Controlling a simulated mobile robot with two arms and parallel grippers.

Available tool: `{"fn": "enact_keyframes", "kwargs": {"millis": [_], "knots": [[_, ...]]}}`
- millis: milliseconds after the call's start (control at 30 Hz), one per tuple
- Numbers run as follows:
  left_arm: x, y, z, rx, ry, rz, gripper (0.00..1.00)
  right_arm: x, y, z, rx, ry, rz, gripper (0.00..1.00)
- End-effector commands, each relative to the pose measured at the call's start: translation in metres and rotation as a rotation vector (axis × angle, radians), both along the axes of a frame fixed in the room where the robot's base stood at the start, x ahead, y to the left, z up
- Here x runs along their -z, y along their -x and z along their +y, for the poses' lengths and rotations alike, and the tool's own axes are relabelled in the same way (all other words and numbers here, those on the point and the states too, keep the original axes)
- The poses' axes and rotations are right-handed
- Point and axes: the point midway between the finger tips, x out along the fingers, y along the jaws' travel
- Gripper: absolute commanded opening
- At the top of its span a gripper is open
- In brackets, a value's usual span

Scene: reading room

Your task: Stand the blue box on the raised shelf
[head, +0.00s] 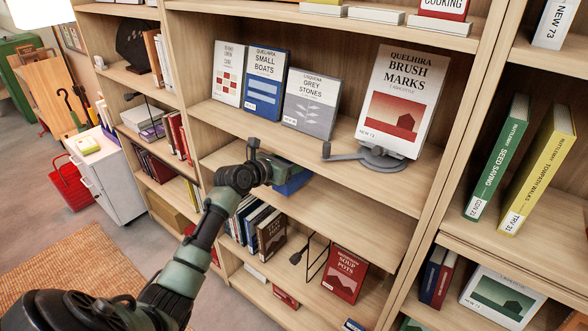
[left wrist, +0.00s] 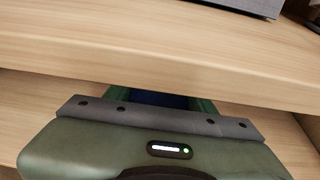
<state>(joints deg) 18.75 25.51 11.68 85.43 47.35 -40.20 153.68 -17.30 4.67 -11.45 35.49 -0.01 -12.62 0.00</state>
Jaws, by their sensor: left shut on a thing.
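My left gripper (head: 284,170) reaches into the middle bay of the bookcase and is shut on the blue box (head: 293,184). Only the box's lower part shows beneath the gripper in the head view; the rest is hidden. In the left wrist view a dark blue patch of the box (left wrist: 158,99) shows between the fingers, below a shelf edge. The box is over a mostly bare shelf (head: 345,208), under the display shelf (head: 335,151). Whether it touches the bare shelf I cannot tell. Which shelf is the raised one is not clear. My right gripper is not in view.
Upright books, including Small Boats (head: 265,83) and Grey Stones (head: 310,103), stand on the display shelf above. Brush Marks (head: 402,100) stands on a grey stand (head: 378,158) there. A row of books (head: 255,222) stands below. The bare shelf is clear to the right.

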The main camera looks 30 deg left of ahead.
Motion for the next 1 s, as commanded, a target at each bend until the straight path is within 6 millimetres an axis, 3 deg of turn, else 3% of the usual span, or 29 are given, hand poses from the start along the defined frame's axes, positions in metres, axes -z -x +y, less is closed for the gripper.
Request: {"fn": "enact_keyframes", "kwargs": {"millis": [100,333,700,733,800,1000], "knots": [[0.001,-0.006,0.000,-0.001,-0.001,-0.001,0.00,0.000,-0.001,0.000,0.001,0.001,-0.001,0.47],[0.031,-0.006,0.000,0.000,-0.002,0.000,0.00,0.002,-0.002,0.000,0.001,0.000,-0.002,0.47],[0.036,-0.006,0.000,-0.001,0.000,-0.002,0.00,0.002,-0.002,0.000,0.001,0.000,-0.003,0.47],[0.038,-0.005,0.000,0.000,0.000,0.001,0.57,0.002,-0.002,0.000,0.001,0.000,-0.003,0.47],[0.037,-0.005,0.000,0.000,0.000,0.001,0.76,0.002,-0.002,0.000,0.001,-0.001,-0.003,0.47],[0.037,-0.005,0.000,0.000,0.000,0.001,0.76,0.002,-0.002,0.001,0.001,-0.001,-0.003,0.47]]}}
